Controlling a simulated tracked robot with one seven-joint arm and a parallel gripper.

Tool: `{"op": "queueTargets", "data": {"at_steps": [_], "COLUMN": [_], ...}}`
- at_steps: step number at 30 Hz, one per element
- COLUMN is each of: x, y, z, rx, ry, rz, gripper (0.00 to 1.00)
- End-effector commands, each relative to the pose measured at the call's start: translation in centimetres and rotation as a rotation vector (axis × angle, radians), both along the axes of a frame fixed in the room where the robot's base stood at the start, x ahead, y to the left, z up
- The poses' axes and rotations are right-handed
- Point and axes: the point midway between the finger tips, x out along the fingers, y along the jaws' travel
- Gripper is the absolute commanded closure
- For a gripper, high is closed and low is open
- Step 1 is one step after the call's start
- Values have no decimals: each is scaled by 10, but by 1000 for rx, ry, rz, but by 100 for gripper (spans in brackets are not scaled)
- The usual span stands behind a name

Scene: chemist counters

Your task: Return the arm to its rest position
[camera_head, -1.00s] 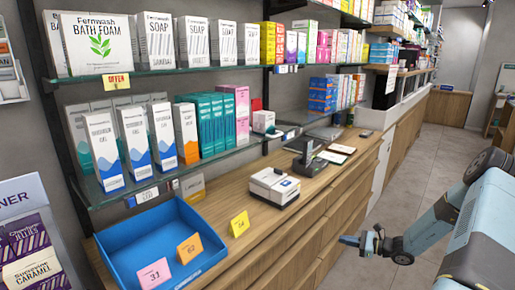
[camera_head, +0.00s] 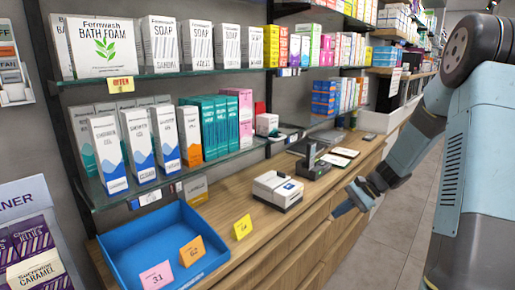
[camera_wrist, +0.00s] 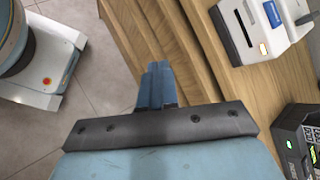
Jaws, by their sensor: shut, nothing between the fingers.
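My gripper (camera_head: 345,208) is shut and empty. In the head view it hangs at the end of my blue-grey arm, beside the front edge of the wooden counter (camera_head: 241,194), to the right of the white printer-like device. In the wrist view the closed blue fingers of my gripper (camera_wrist: 157,75) point up the picture, with the counter's drawer fronts and the floor beyond them. The arm is raised and bent at the right side of the head view.
On the counter stand a blue tray (camera_head: 118,246) with numbered cards, a white device (camera_head: 278,190) and a dark card terminal (camera_head: 313,160). Glass shelves above hold boxed goods, such as soap boxes (camera_head: 200,44). The tiled floor (camera_head: 398,222) at the right is clear.

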Motion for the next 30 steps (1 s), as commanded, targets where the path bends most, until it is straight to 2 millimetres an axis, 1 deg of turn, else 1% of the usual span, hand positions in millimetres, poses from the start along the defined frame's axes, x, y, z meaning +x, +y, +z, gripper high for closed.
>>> {"op": "queueTargets", "data": {"at_steps": [1,12,21,30], "x": [-7,-60,-110,-162], "y": [5,29,42,48], "z": [13,82,131,171], "rx": [-37,-277,-461,-633], "ry": [-22,-163,-292,-431], "rz": [31,228,366,483], "gripper": [100,100,100,100]}}
